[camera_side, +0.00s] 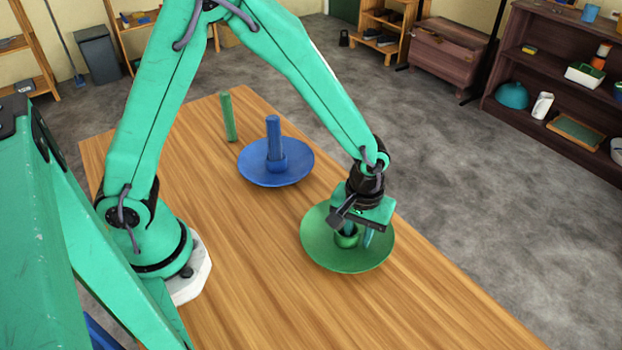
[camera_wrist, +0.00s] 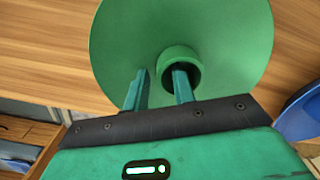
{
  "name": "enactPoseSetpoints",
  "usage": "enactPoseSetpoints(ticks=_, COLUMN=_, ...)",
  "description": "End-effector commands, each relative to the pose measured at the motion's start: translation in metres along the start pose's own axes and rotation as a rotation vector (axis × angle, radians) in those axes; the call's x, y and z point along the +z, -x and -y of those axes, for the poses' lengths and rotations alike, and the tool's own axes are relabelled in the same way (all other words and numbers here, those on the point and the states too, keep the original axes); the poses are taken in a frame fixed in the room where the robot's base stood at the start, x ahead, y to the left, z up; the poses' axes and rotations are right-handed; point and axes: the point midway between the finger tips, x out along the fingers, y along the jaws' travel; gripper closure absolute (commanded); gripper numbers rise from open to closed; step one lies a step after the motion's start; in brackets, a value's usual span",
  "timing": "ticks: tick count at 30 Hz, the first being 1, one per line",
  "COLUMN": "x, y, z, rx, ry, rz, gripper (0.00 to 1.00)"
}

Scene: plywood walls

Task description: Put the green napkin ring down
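The green napkin ring (camera_side: 346,241) appears to sit upright on the green plate (camera_side: 318,249), near its middle; the wrist view also shows the ring (camera_wrist: 199,72) and the plate (camera_wrist: 235,35). My gripper (camera_side: 360,234) is low over the plate, pointing down. Its fingers (camera_wrist: 161,78) are spread apart. In the wrist view the right finger overlaps the ring's opening and seems to reach into it. The left finger is outside the ring, with a visible gap to its wall. The finger tips' exact contact with the ring is hard to tell.
A blue plate (camera_side: 255,174) holds a blue ring (camera_side: 277,165) with an upright blue rod (camera_side: 273,135) in it. A green rod (camera_side: 228,117) stands farther back. The wooden table (camera_side: 270,290) is bare in front, and its right edge runs close to the green plate.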

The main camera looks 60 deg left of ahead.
Motion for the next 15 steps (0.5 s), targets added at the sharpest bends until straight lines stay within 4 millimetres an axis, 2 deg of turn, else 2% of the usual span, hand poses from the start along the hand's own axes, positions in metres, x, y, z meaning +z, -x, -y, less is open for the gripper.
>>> enactPoseSetpoints(ticks=8, x=-0.001, y=0.019, z=-0.001, rx=0.003, ry=0.000, rz=-0.003, gripper=0.74)
enactPoseSetpoints(ticks=15, x=-0.001, y=0.053, z=-0.001, rx=0.004, ry=0.000, rz=-0.003, gripper=0.74)
